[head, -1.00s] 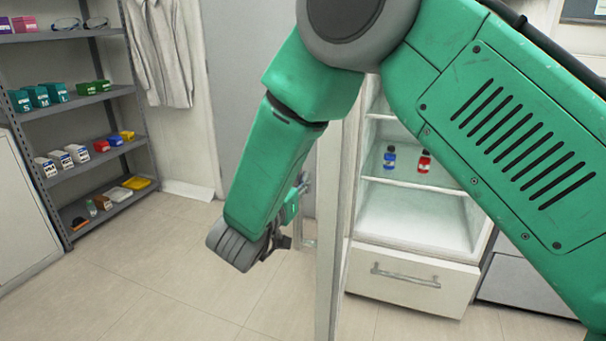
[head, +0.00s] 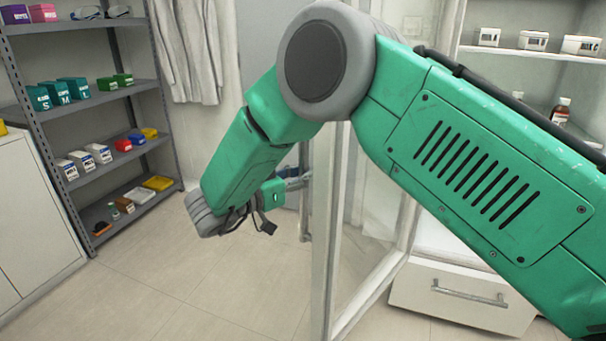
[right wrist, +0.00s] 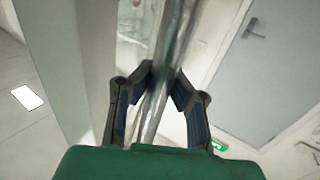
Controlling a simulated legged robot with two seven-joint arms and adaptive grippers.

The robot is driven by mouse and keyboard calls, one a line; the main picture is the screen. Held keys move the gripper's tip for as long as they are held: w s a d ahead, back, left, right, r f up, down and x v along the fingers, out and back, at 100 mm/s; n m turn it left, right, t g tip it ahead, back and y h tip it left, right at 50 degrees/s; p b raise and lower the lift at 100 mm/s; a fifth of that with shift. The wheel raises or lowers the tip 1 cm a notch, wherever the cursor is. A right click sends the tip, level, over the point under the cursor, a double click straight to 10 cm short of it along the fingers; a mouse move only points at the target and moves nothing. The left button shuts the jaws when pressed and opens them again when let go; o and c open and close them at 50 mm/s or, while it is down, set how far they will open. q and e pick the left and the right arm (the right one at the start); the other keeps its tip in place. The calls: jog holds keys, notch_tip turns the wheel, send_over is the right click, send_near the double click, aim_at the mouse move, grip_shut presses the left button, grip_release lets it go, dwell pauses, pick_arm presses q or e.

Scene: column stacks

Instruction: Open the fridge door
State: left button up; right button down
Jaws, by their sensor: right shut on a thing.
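The fridge door (head: 322,235) is a glass panel in a white frame. It stands swung out from the white fridge body, its near edge toward me and its glass (head: 365,255) showing on the right. My right gripper (head: 297,183) is at the door's left side, on the vertical handle (head: 305,222). In the right wrist view, the gripper (right wrist: 162,82) is shut around the metal handle bar (right wrist: 172,45), one finger on each side. My green right arm hides much of the fridge interior. My left gripper is not in view.
A grey shelf rack (head: 95,87) with small boxes stands at the left, by a white cabinet (head: 35,215). A fridge drawer (head: 465,300) sits low at the right. White boxes (head: 533,40) and a brown bottle (head: 562,110) are on shelves at upper right. Floor left of the door is clear.

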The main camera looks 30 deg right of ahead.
jog(key=shift+w+a, duration=0.1)
jog(key=shift+a, duration=0.1)
jog(key=c, duration=1.4)
grip_release()
jog(key=shift+a, duration=0.1)
jog(key=a, duration=0.4)
jog(key=s+a, duration=0.1)
jog(key=a, duration=0.3)
jog(key=s+a, duration=0.1)
jog(key=a, duration=0.3)
jog(key=shift+s, duration=0.15)
jog(key=shift+a, duration=0.1)
